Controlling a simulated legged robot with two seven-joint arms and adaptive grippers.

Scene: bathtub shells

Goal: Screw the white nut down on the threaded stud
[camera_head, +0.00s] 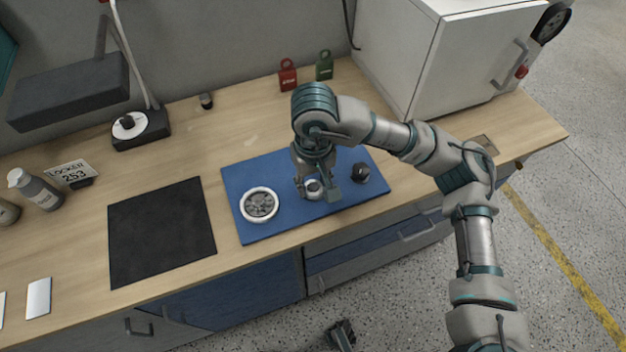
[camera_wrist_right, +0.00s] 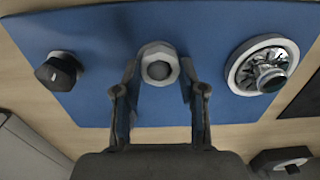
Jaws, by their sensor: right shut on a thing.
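The white nut (camera_wrist_right: 157,49) is a hex ring around the round grey end of the threaded stud (camera_wrist_right: 158,71) in the right wrist view. In the head view the nut (camera_head: 314,189) shows small and pale beneath my right gripper (camera_head: 318,190), over the blue mat. My right gripper (camera_wrist_right: 159,76) points down, with one finger on each side of the nut, and is shut on it. The stud's threads are hidden from this angle. A dark part at the bottom edge of the head view looks like my left gripper (camera_head: 340,334); its jaws cannot be made out.
On the blue mat (camera_head: 240,180), a white-rimmed round dish (camera_head: 259,204) with metal parts lies left and a black knob-like piece (camera_head: 361,172) lies right. A black mat (camera_head: 160,230) is farther left. A white cabinet (camera_head: 450,60) stands at back right. Red (camera_head: 287,77) and green (camera_head: 324,66) tags stand behind.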

